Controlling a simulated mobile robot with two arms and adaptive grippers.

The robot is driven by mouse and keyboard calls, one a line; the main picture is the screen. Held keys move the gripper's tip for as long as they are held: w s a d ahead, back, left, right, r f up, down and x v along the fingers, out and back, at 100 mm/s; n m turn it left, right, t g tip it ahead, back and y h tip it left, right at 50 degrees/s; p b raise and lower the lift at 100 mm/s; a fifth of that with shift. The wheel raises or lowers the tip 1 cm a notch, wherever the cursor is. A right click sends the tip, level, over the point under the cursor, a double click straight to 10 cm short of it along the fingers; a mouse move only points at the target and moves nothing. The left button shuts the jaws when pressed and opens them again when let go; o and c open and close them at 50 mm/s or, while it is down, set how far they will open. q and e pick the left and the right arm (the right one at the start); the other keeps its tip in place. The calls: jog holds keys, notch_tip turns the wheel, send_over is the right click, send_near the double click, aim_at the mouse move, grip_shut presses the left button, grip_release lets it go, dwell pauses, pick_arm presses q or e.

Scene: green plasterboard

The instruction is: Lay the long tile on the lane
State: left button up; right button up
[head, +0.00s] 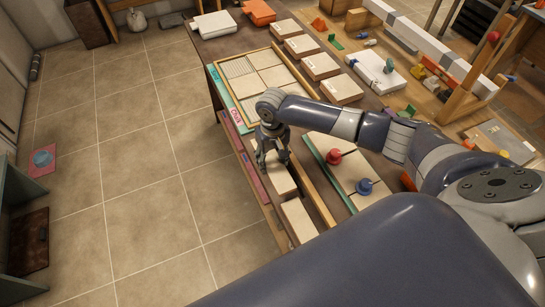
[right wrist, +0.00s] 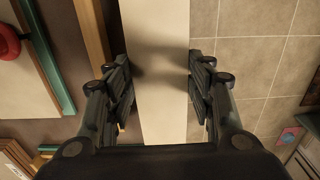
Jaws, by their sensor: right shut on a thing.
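The long tile (right wrist: 156,70) is pale and fills the middle of the right wrist view. It also shows pale in the head view (head: 282,184), partly covered by my right gripper (head: 274,162). My right gripper is shut on it, with a finger along each long side. The tile is above the near left edge of the table. A wooden frame (head: 243,53) with several pale tiles in it lies farther back; I cannot tell for certain which part is the lane. My left gripper is not in view.
Another pale block (head: 298,220) lies at the near edge. A board (head: 345,173) with a red knob (head: 334,157) and a blue knob (head: 364,187) lies to the right. The floor at left is open.

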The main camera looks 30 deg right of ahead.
aim_at(272, 161)
jog(key=shift+w+d, duration=0.1)
jog(key=shift+w, duration=0.05)
notch_tip(272, 161, down, 2)
jog(key=shift+w+d+f, duration=0.1)
jog(key=shift+w+f, duration=0.05)
jog(key=shift+f, duration=0.35)
jog(key=shift+f+b, duration=0.3)
jog(key=shift+b, duration=0.05)
jog(key=shift+f, duration=0.25)
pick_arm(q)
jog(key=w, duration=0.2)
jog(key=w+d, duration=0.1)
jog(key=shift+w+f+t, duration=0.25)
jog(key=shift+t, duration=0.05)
pick_arm(e)
jog(key=shift+f, duration=0.15)
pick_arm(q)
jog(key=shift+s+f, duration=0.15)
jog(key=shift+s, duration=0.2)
pick_arm(e)
jog(key=shift+f, duration=0.4)
